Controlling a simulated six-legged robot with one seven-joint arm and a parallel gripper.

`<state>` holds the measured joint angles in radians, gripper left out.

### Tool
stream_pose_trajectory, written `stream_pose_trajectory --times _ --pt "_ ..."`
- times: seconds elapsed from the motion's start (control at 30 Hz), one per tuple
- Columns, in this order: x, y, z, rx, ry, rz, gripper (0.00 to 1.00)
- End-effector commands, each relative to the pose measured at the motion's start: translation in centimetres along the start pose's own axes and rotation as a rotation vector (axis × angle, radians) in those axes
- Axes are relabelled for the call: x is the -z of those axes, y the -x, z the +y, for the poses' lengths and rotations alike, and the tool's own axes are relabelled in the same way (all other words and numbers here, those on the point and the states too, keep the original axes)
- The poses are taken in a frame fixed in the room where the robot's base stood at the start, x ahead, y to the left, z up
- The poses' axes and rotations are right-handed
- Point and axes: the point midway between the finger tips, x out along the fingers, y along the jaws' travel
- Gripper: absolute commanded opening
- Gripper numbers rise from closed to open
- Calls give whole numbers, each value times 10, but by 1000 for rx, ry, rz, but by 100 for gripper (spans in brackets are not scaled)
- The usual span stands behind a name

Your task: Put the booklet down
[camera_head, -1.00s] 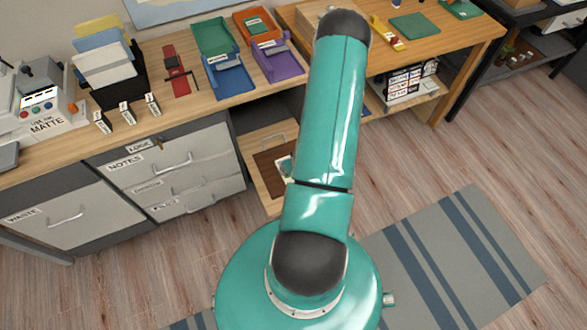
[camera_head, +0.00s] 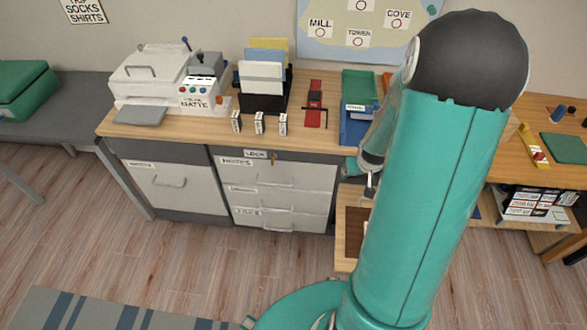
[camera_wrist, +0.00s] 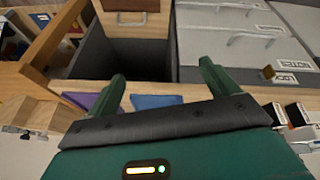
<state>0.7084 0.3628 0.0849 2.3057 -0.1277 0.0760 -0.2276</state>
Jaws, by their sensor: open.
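My gripper (camera_wrist: 160,86) is open in the wrist view, with nothing between its two green fingers. It is above the front edge of the desk, by the blue tray (camera_wrist: 157,101) and the purple tray (camera_wrist: 82,99). I cannot make out a booklet for certain in either view now. An open wooden drawer (camera_head: 348,258) with a brown inside stands out below the desk in the head view. My arm covers much of the drawer, so its contents are mostly hidden.
On the desk (camera_head: 200,135) stand a grey machine (camera_head: 150,75), a black file holder (camera_head: 262,103), a red strip (camera_head: 314,105) and several small labelled blocks. A grey cabinet (camera_head: 275,200) is below. The wooden floor in front is clear, with a striped rug (camera_head: 90,312).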

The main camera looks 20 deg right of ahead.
Motion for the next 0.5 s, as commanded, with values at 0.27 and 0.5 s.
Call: stream_pose_trajectory --times 0.27,0.5 --pt "35 119 -71 22 82 47 87" --pt "23 215 -129 74 136 83 87"
